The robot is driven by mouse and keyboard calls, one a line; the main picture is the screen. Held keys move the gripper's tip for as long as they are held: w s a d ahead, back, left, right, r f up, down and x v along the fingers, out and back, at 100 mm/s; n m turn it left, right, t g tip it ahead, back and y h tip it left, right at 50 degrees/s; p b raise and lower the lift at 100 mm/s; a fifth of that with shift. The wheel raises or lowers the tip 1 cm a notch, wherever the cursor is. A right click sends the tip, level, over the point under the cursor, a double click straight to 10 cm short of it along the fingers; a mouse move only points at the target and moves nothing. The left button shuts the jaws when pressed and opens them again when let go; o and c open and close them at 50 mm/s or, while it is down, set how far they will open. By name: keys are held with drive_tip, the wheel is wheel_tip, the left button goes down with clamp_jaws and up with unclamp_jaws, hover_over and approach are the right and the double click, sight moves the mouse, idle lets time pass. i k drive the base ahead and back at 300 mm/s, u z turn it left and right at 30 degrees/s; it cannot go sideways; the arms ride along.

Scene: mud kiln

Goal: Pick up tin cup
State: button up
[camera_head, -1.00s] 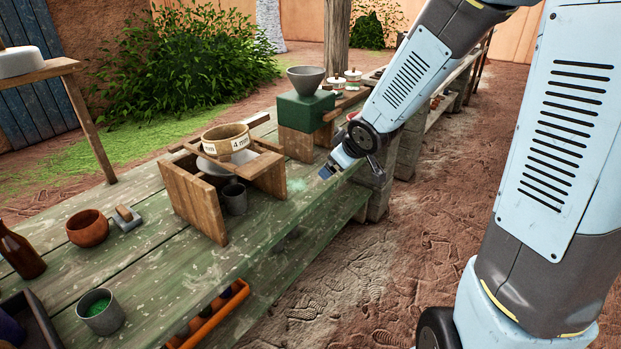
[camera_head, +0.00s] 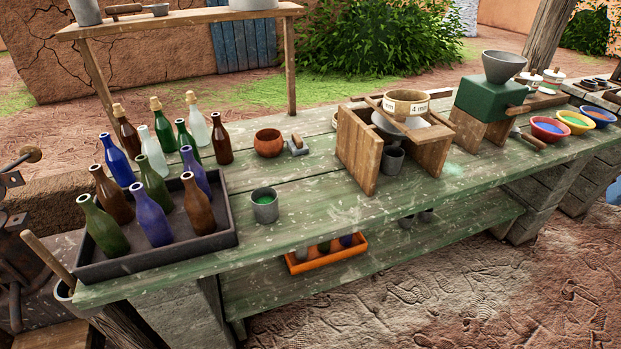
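A grey metal cup (camera_head: 264,206) with green contents stands upright on the green worn bench (camera_head: 310,200), right of the bottle tray. A second grey cup (camera_head: 392,160) stands under the wooden sieve stand (camera_head: 358,150), between its side boards and partly hidden by them. I cannot tell which of the two is the tin cup. My gripper is not in view now.
A dark tray (camera_head: 160,258) holds several coloured bottles, with more bottles behind it. A brown bowl (camera_head: 268,143) stands behind the first cup. A green grinder (camera_head: 488,104) and coloured bowls are at right. An orange crate (camera_head: 326,256) sits on the lower shelf.

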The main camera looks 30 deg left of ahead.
sight(264, 200)
drive_tip(key=i, duration=0.15)
drive_tip(key=u, duration=2.95)
drive_tip(key=k, duration=0.95)
drive_tip(key=z, duration=0.65)
drive_tip(key=i, duration=1)
drive_tip(key=z, duration=0.1)
